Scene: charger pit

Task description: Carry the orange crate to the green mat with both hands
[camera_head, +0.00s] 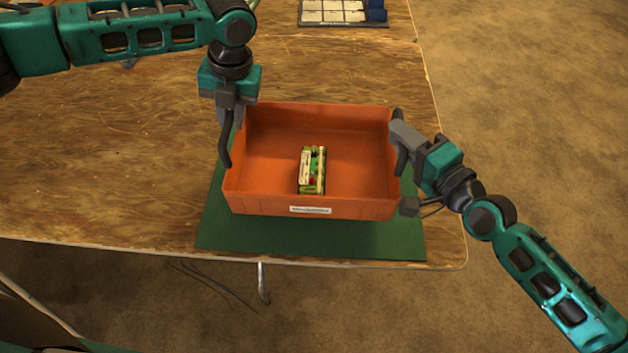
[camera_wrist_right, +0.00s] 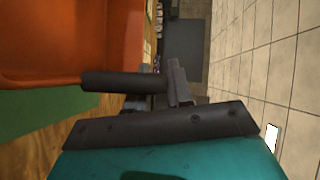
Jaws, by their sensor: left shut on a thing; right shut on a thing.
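The orange crate (camera_head: 310,208) is over the green mat (camera_head: 310,240) in the head view; I cannot tell whether it touches the mat or hangs just above it. A small green and white box (camera_head: 312,170) lies inside the crate. My left gripper (camera_head: 228,140) is shut on the crate's left wall. My right gripper (camera_head: 398,150) is shut on the crate's right wall. In the right wrist view the crate (camera_wrist_right: 60,40) fills the upper left, with the mat (camera_wrist_right: 50,115) below it and a dark gripper finger (camera_wrist_right: 125,82) beside the crate wall.
The wooden table (camera_head: 110,150) is clear to the left of the crate. Its front and right edges lie close to the mat. A dark tray with pale squares (camera_head: 340,12) stands at the far end. Bare floor (camera_head: 530,110) lies to the right.

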